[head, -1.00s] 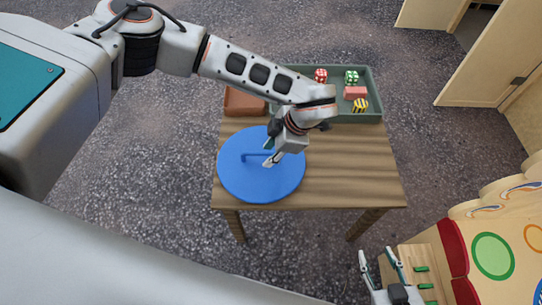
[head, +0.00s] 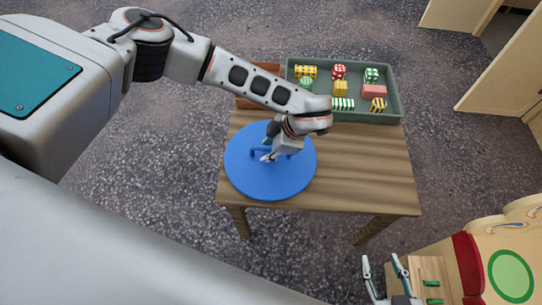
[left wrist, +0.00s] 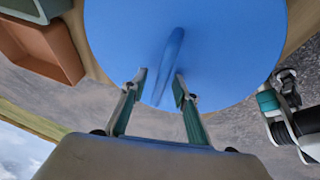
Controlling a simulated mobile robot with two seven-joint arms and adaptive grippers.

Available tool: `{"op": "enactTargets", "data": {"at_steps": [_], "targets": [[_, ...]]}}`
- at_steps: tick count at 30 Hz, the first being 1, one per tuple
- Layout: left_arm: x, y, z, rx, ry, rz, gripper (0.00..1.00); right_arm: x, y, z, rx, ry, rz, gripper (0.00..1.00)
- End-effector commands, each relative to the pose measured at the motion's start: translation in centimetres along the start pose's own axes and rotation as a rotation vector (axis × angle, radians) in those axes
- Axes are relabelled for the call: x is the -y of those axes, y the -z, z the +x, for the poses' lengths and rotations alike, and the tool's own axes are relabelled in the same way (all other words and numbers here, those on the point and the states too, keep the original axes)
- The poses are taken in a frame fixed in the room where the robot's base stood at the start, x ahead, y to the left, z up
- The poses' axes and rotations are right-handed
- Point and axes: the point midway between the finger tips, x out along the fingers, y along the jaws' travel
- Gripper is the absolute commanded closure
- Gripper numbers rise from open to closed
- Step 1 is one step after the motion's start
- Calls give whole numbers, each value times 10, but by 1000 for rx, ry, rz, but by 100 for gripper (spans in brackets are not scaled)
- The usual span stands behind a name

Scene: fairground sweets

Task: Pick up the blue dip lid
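The blue dip lid (head: 262,184) is a wide round disc with a raised bar handle (head: 256,151), lying on a wooden table. It fills the upper left wrist view (left wrist: 235,55), where its handle (left wrist: 173,50) stands between the fingertips. My left gripper (head: 267,156) is over the middle of the lid, at the handle. In the left wrist view the fingers (left wrist: 160,86) are apart, with a gap visible beside the handle. The arm hides part of the lid's far side. My right gripper (head: 385,267) is open and empty at the lower right, away from the lid.
A grey-green tray (head: 393,110) with several coloured sweets stands at the table's back right. A terracotta box (head: 245,101) is at the back left, partly behind my arm. The table's right side (head: 365,175) is clear. A painted stall (head: 485,262) stands lower right.

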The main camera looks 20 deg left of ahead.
Motion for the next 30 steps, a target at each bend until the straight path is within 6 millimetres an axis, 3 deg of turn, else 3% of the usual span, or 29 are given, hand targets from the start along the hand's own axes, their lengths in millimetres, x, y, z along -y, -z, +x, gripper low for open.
{"op": "enactTargets", "data": {"at_steps": [1,4,5,15,19,25,30], "targets": [[0,0,-1,0,-1,-1,70,0,0,0,0,1,-1,60],[0,0,-1,0,0,-1,96,1,-2,-1,3,2,-1,60],[0,0,-1,0,0,0,100,1,-2,-1,4,2,-1,60],[-1,0,-2,0,-1,-1,100,2,-6,-2,11,4,0,60],[-4,4,-11,1,-4,-3,100,0,-1,-2,3,1,-2,60],[-14,18,-49,4,-13,-5,100,-6,12,-5,-16,-11,-8,60],[-24,37,-93,5,-14,-7,100,-9,5,-9,3,-17,-10,60]]}}
